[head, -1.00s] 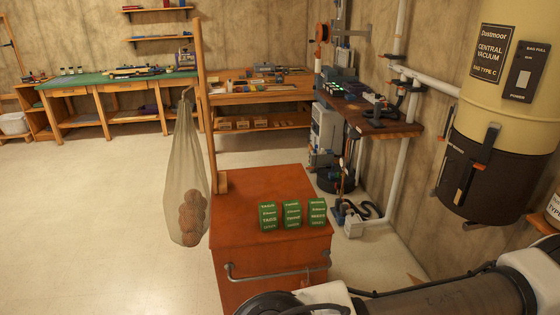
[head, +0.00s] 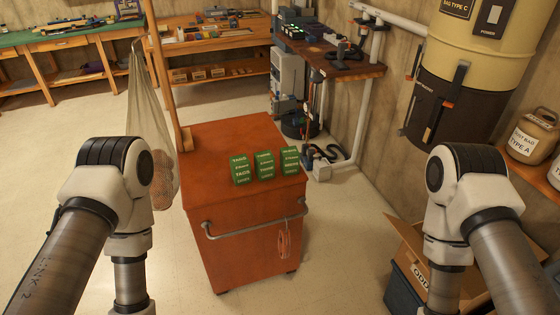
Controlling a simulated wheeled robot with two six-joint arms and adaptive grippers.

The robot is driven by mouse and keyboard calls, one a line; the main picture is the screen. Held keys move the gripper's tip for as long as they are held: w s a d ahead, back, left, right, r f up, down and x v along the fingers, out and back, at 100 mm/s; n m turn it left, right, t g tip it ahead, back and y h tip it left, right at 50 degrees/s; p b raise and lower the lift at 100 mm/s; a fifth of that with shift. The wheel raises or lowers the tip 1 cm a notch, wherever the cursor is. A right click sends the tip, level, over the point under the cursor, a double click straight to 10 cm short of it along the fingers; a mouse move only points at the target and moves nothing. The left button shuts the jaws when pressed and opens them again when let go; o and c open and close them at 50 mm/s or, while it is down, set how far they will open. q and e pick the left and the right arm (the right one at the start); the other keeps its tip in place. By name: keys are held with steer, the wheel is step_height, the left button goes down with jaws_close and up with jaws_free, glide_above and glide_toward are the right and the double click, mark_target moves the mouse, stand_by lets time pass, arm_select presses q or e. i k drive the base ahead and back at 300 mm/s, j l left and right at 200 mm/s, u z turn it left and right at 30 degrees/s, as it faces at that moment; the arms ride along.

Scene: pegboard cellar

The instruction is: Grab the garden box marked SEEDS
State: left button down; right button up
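Three small green boxes stand in a row near the front edge of the top of an orange cabinet (head: 222,142): a left box (head: 240,169), a middle box (head: 264,165) and a right box (head: 290,161). They look alike, with pale lettering. The print is too small to tell for sure which one says SEEDS. Both of my arms reach into the head view, one on each side of the cabinet, and bend downward. Both grippers are below the frame's bottom edge and out of sight.
The cabinet has a grey front rail (head: 250,229) and a wooden post (head: 166,80) at its left, with a net bag (head: 140,110) hanging beside it. A cardboard box (head: 405,243) is at the lower right. A vacuum canister (head: 470,85) is on the right wall. Floor at left is clear.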

mark_target(289, 156)
steer(key=i+z, duration=0.45)
steer(key=i, duration=0.15)
steer(key=i+j+z, duration=0.3)
steer(key=i+z, duration=0.2)
steer(key=i, duration=0.1)
